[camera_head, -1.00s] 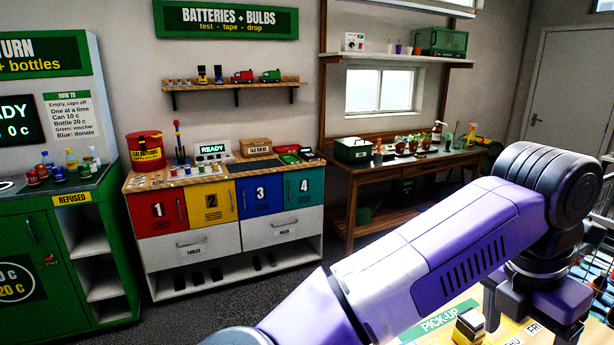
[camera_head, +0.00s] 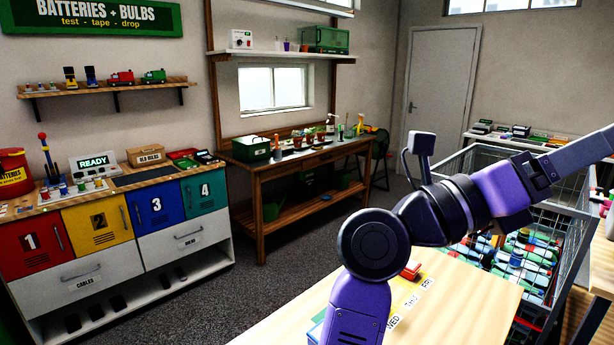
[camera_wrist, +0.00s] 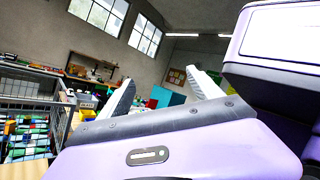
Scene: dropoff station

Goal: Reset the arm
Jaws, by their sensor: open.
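In the wrist view my gripper (camera_wrist: 160,92) is open, its two pale fingers spread apart with nothing between them. In the head view my purple arm rises from the bottom middle and bends to the right. The end of the gripper (camera_head: 590,150) reaches the right edge there, above the wire cage, and its fingertips are not clearly shown.
A wire cage (camera_head: 568,225) holding several coloured items stands right, under my arm. A wooden table (camera_head: 460,315) is in front of it. A battery counter (camera_head: 150,178) and a potting bench (camera_head: 300,158) line the wall. The floor (camera_head: 270,285) between is clear.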

